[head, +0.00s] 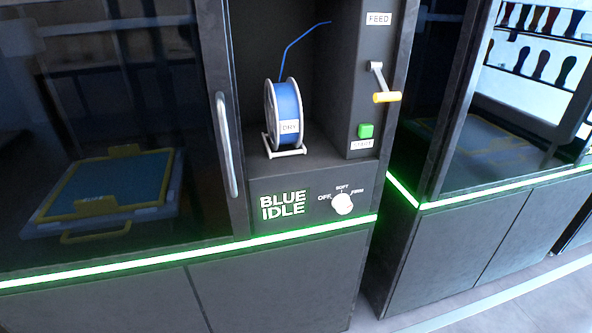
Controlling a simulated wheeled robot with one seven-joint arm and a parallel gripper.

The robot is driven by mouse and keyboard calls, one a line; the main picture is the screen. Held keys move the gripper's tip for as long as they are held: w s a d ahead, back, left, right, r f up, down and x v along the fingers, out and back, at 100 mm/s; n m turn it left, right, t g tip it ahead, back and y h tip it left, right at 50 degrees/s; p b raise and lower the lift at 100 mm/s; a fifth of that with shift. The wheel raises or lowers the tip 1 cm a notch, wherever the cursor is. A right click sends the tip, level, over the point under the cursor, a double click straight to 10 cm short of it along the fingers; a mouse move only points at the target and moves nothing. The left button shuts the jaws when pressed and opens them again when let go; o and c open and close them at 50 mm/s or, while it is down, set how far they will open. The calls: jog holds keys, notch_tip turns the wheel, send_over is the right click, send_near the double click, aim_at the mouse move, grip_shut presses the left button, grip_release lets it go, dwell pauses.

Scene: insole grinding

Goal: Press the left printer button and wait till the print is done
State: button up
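The left printer (285,275) is a dark cabinet with a glowing green strip and a display reading "BLUE IDLE" (283,204). Its green start button (365,131) sits on the right inner panel, above a label that appears to read START. A white knob (342,204) below is marked OFF, SOFT and FIRM; its exact setting is hard to tell. A blue filament spool (287,110) labelled DRY stands in the recess, with a blue strand rising from it. My gripper is not in view.
A feed crank with a yellow handle (386,97) sticks out above the button. Behind the left glass door, with its vertical handle (226,145), lies a teal bed with yellow clips (120,180). A second dark cabinet (490,230) stands at right, with insoles (545,20) seen through its glass.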

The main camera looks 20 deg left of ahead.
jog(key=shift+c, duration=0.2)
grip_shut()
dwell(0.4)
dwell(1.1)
